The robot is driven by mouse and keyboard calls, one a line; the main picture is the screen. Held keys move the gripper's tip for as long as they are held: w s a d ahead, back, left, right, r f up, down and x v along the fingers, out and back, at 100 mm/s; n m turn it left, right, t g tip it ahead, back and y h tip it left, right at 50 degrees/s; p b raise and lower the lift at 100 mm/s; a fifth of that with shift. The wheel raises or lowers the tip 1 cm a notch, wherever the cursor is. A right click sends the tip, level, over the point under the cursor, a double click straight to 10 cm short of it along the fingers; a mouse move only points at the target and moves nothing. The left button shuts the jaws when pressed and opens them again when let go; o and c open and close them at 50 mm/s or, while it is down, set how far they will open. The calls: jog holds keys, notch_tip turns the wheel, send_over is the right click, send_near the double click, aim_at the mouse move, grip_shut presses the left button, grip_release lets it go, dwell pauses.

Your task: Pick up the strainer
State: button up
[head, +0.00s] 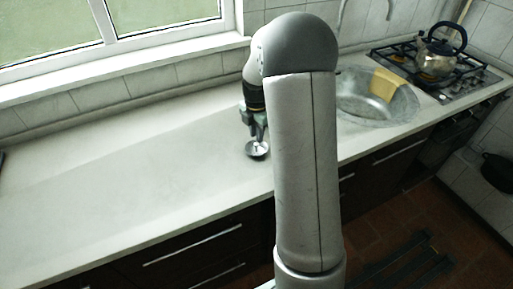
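A small round metal strainer (257,150) is at the counter, left of my large arm link in the head view. It looks like a shallow silver bowl with a dark spot in its middle. My gripper (256,137) points down right above the strainer, its fingertips at or just over it. Part of the gripper is hidden behind my arm. The fingers are too small to tell whether they are open or closed on the strainer. I cannot tell whether the strainer rests on the counter.
The pale counter (120,190) is clear to the left, below the window. A round sink (350,108) with a yellow item (384,84) lies to the right. Beyond it a kettle (436,60) stands on a gas hob (470,78). Dark drawers front the counter.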

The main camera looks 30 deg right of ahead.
aim_at(257, 144)
jog(key=shift+w+d+f+p, duration=0.1)
jog(key=shift+f+p, duration=0.35)
jog(key=shift+f, duration=0.95)
jog(key=shift+d+f+p, duration=0.1)
jog(key=shift+f+p, duration=0.3)
jog(key=shift+f, duration=1)
jog(key=shift+a, duration=0.1)
grip_shut()
